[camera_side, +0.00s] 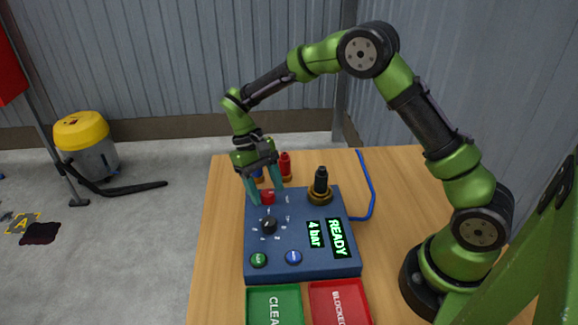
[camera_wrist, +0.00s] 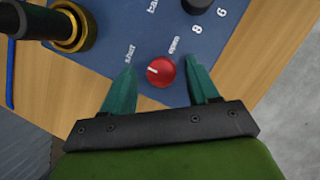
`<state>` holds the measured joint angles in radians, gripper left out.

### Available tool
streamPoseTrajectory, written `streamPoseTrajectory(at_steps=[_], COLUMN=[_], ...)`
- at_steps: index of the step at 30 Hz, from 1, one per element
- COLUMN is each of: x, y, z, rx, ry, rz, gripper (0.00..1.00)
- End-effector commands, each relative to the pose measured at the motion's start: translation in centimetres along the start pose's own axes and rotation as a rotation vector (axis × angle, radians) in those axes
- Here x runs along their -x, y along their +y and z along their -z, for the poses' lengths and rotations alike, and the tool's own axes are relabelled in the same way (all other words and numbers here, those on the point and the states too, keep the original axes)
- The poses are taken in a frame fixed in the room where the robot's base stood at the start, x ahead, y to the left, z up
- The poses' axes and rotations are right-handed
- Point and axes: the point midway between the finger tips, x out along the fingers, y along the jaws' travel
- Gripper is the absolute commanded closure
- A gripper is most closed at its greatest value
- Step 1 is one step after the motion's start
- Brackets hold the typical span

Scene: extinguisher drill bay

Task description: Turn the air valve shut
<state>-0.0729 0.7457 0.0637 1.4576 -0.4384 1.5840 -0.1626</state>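The air valve is a small red knob (camera_side: 268,198) near the far edge of the blue control panel (camera_side: 300,262). In the wrist view the knob (camera_wrist: 161,72) has a short white mark on its left part, nearer the "shut" label than the "open" label; its exact setting is hard to tell. My gripper (camera_side: 268,194) points down over the knob and is open. In the wrist view the green fingertips of my gripper (camera_wrist: 158,72) stand on either side of the knob, with gaps showing between it and both fingers.
A black dial (camera_side: 268,226), green button (camera_side: 259,260) and blue button (camera_side: 293,257) are on the panel; its display reads "READY" and "4 bar". A black-topped brass fitting (camera_side: 320,187) stands right of my gripper. A red bottle-like object (camera_side: 285,164) stands behind. Green and red trays lie in front.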

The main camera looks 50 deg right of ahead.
Motion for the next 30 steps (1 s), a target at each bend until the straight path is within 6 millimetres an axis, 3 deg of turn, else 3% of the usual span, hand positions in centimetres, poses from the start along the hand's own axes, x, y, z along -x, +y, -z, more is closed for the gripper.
streamPoseTrajectory(at_steps=[7, 11, 24, 30], x=[0.2, 1.5, 11.4, 14.6], y=[-0.1, -0.1, -0.1, 0.0], z=[0.0, 0.1, 0.1, 0.1], rx=[0.002, 0.001, -0.001, 0.0], ry=[0.001, 0.004, 0.005, 0.004], rz=[0.001, 0.003, 0.002, -0.001], gripper=[0.41, 0.41, 0.41, 0.41])
